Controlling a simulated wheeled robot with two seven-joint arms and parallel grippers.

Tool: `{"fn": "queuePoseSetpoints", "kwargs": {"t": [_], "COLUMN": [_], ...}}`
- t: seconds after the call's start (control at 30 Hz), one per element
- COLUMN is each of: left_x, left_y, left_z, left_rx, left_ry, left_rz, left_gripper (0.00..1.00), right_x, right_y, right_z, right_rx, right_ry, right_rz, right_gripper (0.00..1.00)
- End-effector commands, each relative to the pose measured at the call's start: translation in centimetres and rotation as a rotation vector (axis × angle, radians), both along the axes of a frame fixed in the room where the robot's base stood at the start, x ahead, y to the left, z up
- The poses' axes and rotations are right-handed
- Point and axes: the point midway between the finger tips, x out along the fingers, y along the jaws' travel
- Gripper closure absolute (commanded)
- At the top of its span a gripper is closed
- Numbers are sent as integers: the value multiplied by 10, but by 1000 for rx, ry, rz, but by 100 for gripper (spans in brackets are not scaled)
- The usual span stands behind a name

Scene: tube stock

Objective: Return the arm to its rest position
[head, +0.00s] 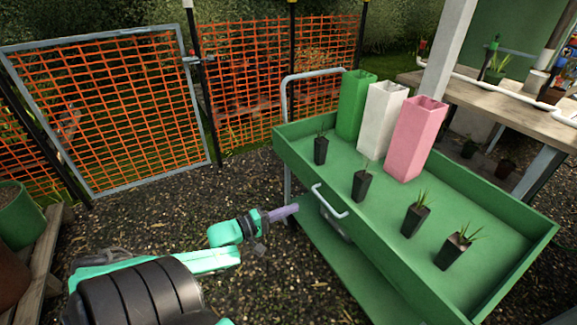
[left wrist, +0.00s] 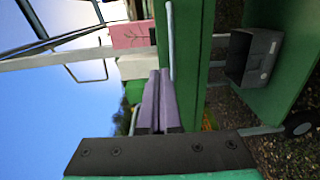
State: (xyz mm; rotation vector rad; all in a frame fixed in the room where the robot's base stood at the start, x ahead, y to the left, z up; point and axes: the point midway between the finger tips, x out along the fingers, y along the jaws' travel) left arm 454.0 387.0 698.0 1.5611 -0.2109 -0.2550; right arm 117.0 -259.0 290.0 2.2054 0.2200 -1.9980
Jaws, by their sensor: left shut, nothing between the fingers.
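My left arm comes in from the lower left in the head view, and its left gripper (head: 284,213) has purple fingers pointing toward the green cart (head: 480,295). The gripper is shut and empty, beside the cart's near side, below the tray's rim. In the left wrist view the two purple fingers (left wrist: 158,100) lie together with nothing between them, and the cart's green side (left wrist: 187,75) is close by. My right gripper is in neither view.
On the cart's tray stand green (head: 355,105), white (head: 380,120) and pink (head: 415,138) tall boxes and several black seedling pots (head: 362,185). A handle (head: 328,202) juts from the cart's near side. An orange mesh gate (head: 110,110) stands behind. Gravel ground left of the cart is clear.

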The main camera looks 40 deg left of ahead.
Motion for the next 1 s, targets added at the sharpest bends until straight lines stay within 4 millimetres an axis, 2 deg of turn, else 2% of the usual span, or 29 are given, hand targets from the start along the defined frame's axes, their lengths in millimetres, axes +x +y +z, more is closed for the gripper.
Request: {"fn": "queuePoseSetpoints", "kwargs": {"t": [0.33,0.4,0.47,0.57,0.6,0.63,0.7,0.77,0.8,0.9,1.0], "left_x": [-6,-11,-23,-64,-87,-105,-151,-193,-221,-283,-323], "left_y": [3,12,23,37,36,32,14,-10,-29,-78,-113], "left_z": [-3,-17,-43,-112,-143,-165,-210,-242,-259,-286,-297], "left_rx": [18,102,246,583,723,823,1026,1170,1249,1386,1450], "left_ry": [5,36,95,279,370,437,579,679,730,792,789], "left_rz": [8,40,84,107,76,37,-104,-269,-398,-726,-971], "left_gripper": [100,100,100,100,100,100,100,100,100,100,100], "right_x": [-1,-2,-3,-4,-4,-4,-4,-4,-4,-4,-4], "right_y": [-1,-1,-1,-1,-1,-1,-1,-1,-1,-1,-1], "right_z": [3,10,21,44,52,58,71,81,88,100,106], "right_rx": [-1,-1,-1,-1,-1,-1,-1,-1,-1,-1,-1], "right_ry": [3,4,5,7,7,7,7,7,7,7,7], "right_rz": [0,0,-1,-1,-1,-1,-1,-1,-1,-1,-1], "right_gripper": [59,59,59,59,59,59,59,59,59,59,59]}}
